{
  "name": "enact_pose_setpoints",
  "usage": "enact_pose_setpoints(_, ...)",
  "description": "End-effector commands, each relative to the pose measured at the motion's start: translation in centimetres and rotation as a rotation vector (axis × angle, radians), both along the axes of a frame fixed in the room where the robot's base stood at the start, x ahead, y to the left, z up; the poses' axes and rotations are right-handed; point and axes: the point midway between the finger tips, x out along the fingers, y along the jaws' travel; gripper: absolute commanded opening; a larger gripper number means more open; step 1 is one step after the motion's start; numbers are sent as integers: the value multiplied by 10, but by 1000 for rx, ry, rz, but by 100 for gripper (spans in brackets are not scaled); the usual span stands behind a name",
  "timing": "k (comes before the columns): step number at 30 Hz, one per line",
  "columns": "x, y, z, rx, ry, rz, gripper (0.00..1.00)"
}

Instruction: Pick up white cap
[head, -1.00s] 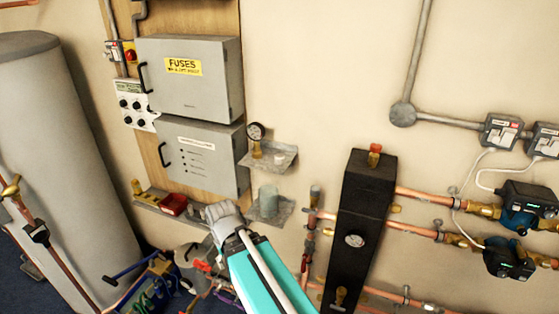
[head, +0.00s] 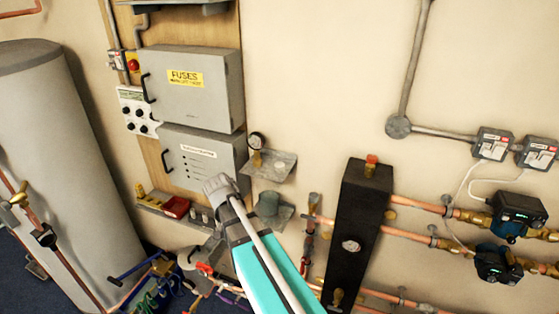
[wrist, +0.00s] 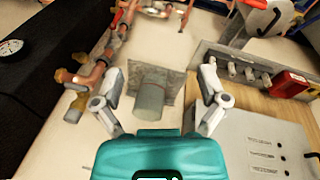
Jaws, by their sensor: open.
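My gripper (wrist: 160,72) is open in the wrist view, with its two pale fingers spread and nothing between the tips. Behind them, a grey cylinder (wrist: 151,97) stands on a small metal shelf (wrist: 174,82). In the head view my arm reaches up from the bottom, with the same cylinder (head: 268,204) to its right; the fingers cannot be made out there. A small pale piece (head: 278,166), perhaps the white cap, sits on the upper small shelf (head: 284,174) beside a gauge (head: 256,143). I cannot clearly identify the cap in the wrist view.
A long shelf holds a red box (head: 177,207) and several small fittings (wrist: 249,74). Grey fuse boxes (head: 200,90) hang above it. A black upright manifold block (head: 358,225) with copper pipes is at right, and a large grey tank (head: 60,150) at left.

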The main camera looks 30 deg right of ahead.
Motion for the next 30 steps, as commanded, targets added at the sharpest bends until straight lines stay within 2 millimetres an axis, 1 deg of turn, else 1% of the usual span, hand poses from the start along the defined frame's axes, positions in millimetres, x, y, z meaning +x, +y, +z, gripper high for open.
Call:
enact_pose_setpoints(1, 14, -7, 15, -23, -12, -67, 93)
enact_pose_setpoints(12, 79, -57, 74, -198, -156, -587, 93)
enact_pose_setpoints(18, 106, -80, 101, -278, -252, -823, 93)
enact_pose_setpoints(21, 115, -88, 109, -302, -289, -902, 93)
enact_pose_setpoints(24, 119, -92, 113, -318, -311, -949, 93)
enact_pose_setpoints(30, 120, -94, 114, -324, -323, -972, 93)
